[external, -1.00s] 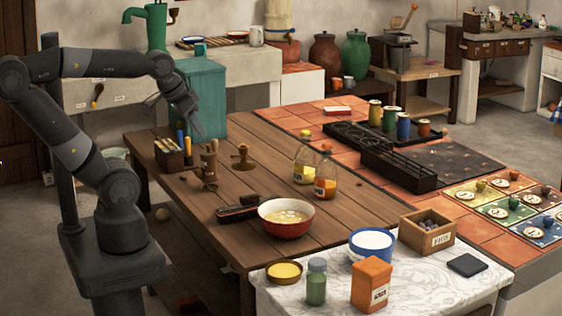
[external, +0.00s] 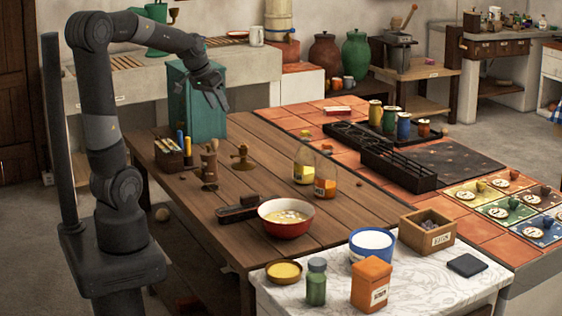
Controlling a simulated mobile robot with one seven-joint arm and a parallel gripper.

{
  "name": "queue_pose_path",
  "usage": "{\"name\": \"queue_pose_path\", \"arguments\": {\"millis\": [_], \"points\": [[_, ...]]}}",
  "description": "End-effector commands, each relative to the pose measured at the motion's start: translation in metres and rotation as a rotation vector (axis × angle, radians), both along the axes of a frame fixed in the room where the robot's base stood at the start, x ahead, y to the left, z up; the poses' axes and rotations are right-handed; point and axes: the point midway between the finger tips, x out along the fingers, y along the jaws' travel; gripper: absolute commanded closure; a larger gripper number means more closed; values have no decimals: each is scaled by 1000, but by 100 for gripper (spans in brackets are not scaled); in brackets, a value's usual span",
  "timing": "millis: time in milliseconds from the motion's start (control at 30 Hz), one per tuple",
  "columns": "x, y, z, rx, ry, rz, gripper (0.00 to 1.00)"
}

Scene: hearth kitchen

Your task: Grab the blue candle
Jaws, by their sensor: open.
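A slim blue stick that looks like the blue candle (external: 188,153) stands upright at the right end of a small dark wooden box (external: 172,160) on the left of the wooden table. My gripper (external: 217,105) is open and empty, pointing down in front of the teal cabinet (external: 190,100). In the picture it is above and right of the box, apart from the blue stick. The lower part of the stick is hard to make out.
A brown wooden stand (external: 209,165) and a brass holder (external: 242,160) stand right of the box. Bare planks lie at the table's near left.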

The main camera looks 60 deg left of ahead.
Motion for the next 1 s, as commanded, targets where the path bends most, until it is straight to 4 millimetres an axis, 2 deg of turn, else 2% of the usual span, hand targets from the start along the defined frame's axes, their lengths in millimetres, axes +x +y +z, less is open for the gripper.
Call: {"name": "queue_pose_path", "arguments": {"millis": [33,267,367,500,600,700,800,1000], "points": [[7,25,-7,-2,7,31,56],[19,136,-42,2,22,145,56],[14,187,-62,11,32,194,56],[-2,256,-93,26,48,260,56],[-16,294,-113,37,60,296,56],[-28,321,-127,46,70,320,56],[-36,335,-136,52,74,332,56],[-32,345,-157,54,78,335,56]]}}
